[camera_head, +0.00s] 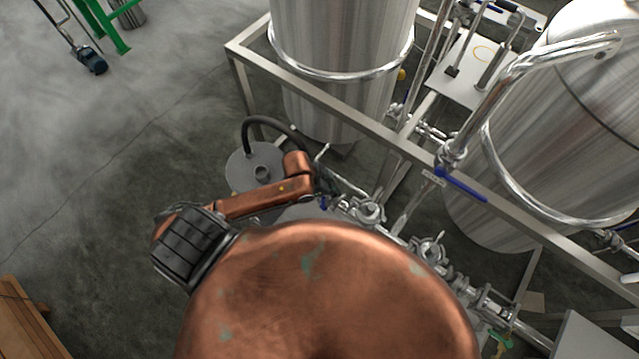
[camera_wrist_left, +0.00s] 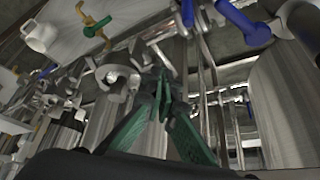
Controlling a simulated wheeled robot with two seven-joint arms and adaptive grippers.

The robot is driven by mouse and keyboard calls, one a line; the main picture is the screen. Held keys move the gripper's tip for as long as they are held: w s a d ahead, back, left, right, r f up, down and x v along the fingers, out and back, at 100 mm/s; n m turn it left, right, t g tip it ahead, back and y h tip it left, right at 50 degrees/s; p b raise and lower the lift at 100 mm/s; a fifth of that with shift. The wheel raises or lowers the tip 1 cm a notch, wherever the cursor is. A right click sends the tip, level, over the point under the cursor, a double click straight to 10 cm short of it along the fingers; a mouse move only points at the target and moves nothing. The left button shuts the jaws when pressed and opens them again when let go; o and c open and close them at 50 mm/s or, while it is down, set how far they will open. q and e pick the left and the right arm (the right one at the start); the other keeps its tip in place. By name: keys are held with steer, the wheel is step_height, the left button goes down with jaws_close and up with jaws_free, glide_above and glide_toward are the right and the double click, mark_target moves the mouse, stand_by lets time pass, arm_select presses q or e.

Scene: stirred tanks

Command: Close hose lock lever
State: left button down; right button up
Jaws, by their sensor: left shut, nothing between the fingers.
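In the head view a metal pipe fitting with a clamp (camera_head: 367,212) sits on the line below the steel frame, and a second clamped fitting (camera_head: 430,248) lies to its right. I cannot tell which small part is the hose lock lever. My left gripper (camera_wrist_left: 163,85) shows in the left wrist view with its green fingers shut and empty. Its tips are close to a metal clamp fitting (camera_wrist_left: 118,78), but I cannot tell whether they touch. In the head view my copper arm reaches towards the first fitting and its fingertips are hard to make out. My right gripper is out of view.
Steel tanks (camera_head: 340,60) stand behind a metal frame (camera_head: 310,92). A blue-handled valve (camera_head: 461,186) sits on the frame to the right. A black hose (camera_head: 268,121) curves by a round grey lid (camera_head: 240,165). Open floor (camera_head: 110,150) lies to the left.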

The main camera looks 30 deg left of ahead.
arm_select(q)
steer(key=w+a+r+m+g, duration=0.2)
steer(key=a+r+m, duration=0.1)
steer(key=a, duration=0.4)
step_height(320, 180, down, 9)
steer(key=p, duration=0.2)
steer(key=shift+a+y+p, duration=0.35)
steer(key=shift+y, duration=0.05)
steer(key=shift+s, duration=0.1)
